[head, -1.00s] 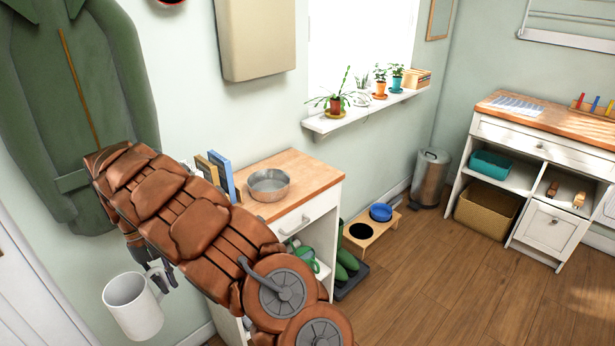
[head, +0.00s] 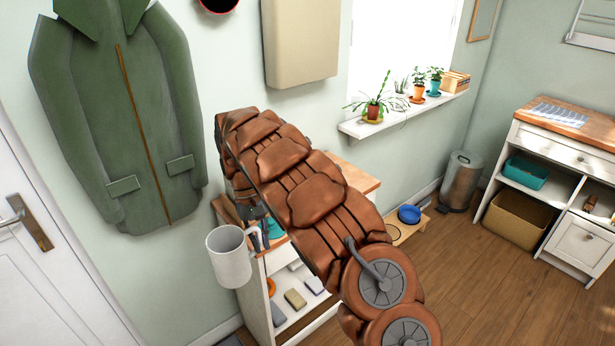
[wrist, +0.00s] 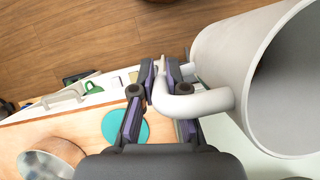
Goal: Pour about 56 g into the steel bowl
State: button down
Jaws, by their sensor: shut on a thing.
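A white mug (head: 228,258) hangs in the air in front of the counter's left end, roughly upright in the head view. My gripper (wrist: 160,75) is shut on its handle, and the mug (wrist: 215,65) fills the right of the wrist view. Its mouth faces partly toward the wrist camera; the inside is shaded and I cannot make out its contents. The steel bowl (wrist: 52,162) stands on the wooden counter at the lower left of the wrist view, apart from the mug and partly cut off by the frame. My arm hides the bowl in the head view.
A teal disc (wrist: 125,127) lies on the counter top (wrist: 35,132). Below are open shelves (head: 290,310) with small items. A green coat (head: 125,130) hangs on the wall, left of my arm. A blue bowl (head: 409,214) is low at the right. Wooden floor is clear beyond.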

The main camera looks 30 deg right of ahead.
aim_at(258, 225)
notch_tip(258, 225, up, 8)
jog(key=p, duration=0.6)
jog(key=shift+f, duration=0.45)
